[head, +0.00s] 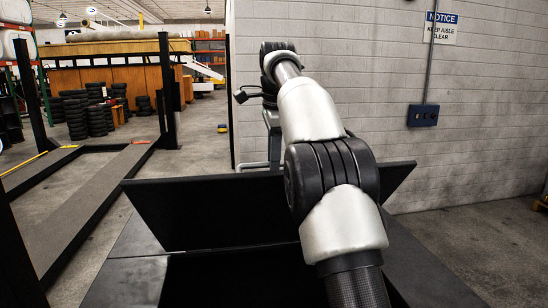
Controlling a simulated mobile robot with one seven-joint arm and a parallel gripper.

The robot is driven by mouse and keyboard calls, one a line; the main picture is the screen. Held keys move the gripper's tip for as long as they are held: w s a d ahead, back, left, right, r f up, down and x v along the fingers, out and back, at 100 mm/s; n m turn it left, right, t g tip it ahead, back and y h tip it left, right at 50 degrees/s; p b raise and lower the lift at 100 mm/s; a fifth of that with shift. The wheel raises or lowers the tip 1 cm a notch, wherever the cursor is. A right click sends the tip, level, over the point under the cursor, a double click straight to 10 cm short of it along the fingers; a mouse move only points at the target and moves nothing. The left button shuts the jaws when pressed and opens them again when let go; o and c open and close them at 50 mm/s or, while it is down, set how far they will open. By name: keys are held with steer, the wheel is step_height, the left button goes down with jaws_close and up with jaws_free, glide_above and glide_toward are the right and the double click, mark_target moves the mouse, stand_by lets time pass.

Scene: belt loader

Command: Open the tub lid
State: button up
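A wide black panel (190,212), which looks like the tub lid, stands raised and leaning behind a dark opening. The tub (130,270) is black and low, and its dark inside shows in front of the panel at the bottom of the head view. My silver and black arm reaches over the panel and hides part of it. The far end of my arm, with a small black part of my gripper (247,95) sticking out to the left, is beyond and above the panel. The fingers are not clear, and I cannot tell whether they touch anything.
A grey block wall (455,120) closes off the right side, with a notice sign (441,27) and a blue box (423,115). A black lift frame (165,90) and stacked tyres (85,113) stand at left. Concrete floor is clear between the lift and the wall.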

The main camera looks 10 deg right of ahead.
steer(key=shift+o, duration=1.3)
steer(key=shift+w+f, duration=0.35)
steer(key=shift+w, duration=0.05)
steer(key=shift+s+r, duration=0.15)
steer(key=shift+r, duration=0.05)
steer(key=shift+r, duration=0.1)
